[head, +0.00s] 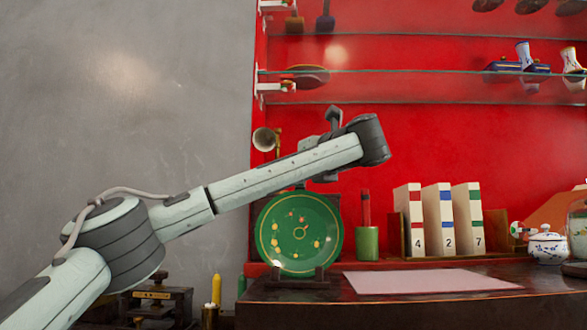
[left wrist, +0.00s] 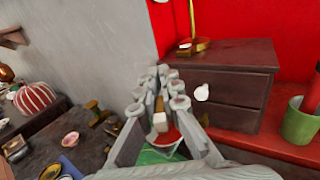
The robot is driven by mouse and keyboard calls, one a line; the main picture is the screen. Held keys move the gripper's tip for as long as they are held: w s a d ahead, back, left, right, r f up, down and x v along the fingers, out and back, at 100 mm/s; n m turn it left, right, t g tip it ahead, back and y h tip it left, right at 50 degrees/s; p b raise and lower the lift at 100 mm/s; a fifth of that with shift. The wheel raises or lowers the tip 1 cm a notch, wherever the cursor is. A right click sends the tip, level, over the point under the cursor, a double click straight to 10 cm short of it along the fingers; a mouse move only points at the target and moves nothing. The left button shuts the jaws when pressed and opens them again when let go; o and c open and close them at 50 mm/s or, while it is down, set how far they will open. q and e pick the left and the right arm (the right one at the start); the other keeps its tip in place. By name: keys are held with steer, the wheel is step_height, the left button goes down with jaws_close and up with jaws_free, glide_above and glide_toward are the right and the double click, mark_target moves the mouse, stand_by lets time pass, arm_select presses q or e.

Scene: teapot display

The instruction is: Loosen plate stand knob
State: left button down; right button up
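A green round plate (head: 282,238) with gold and red marks stands upright in a dark stand (head: 291,283) on the counter in the head view. A bit of its green shows low between my fingers in the left wrist view (left wrist: 150,157). My left gripper (left wrist: 164,82) is above the plate, its two fingers apart. Between them is a brown bar with a pale end (left wrist: 160,122), perhaps the stand knob; I cannot tell whether the fingers touch it. A red piece lies just below it. In the head view my left arm hides most of that gripper. My right gripper is not in view.
A dark drawer chest (left wrist: 235,85) stands behind the plate. A green cup (head: 366,243), several numbered books (head: 438,220) and a pale mat (head: 430,280) are to the right. Glass shelves (head: 420,72) hang above. A yellow candle (head: 216,289) stands at left.

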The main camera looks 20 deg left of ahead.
arm_select(q)
steer(key=shift+s+a+f+n+g+y, duration=0.1)
steer(key=shift+f+n+g+y, duration=0.1)
steer(key=shift+n+g+y, duration=0.35)
steer(key=c, duration=2.2)
jaws_free()
steer(key=o, duration=0.5)
steer(key=shift+v, duration=6)
